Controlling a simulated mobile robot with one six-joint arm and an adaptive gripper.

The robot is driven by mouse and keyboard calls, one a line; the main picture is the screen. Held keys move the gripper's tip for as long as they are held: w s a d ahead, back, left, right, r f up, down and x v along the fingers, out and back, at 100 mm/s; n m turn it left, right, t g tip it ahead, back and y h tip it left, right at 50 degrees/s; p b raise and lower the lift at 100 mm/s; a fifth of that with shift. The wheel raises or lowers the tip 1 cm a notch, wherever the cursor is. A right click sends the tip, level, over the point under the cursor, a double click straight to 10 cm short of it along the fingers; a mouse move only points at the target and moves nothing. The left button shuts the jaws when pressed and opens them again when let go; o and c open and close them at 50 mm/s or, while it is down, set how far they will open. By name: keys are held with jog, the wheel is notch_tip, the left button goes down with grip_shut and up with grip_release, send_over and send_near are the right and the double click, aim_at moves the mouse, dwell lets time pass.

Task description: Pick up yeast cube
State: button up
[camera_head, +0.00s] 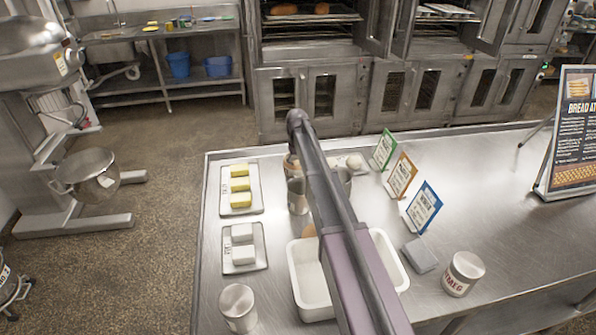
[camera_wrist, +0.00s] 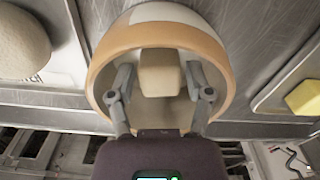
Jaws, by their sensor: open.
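In the wrist view a beige block (camera_wrist: 160,72), likely the yeast cube, sits inside a round bowl (camera_wrist: 101,62) with an orange-tan rim. My gripper (camera_wrist: 160,82) reaches into the bowl, with one finger on each side of the block. The fingers are open, with gaps visible between them and the block. In the head view the bowl (camera_head: 289,163) shows only at its edge behind my arm. The block and my gripper are hidden there.
Left on the steel counter (camera_head: 480,180) are a tray with yellow blocks (camera_head: 240,184) and one with white blocks (camera_head: 243,254). A dough ball (camera_head: 354,162) lies right of the bowl. Metal cups (camera_head: 297,196), a white tub (camera_head: 307,283) and sign cards (camera_head: 402,175) stand nearby.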

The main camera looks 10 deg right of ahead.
jog(key=shift+f, duration=0.2)
dwell(0.5)
jog(key=c, duration=0.8)
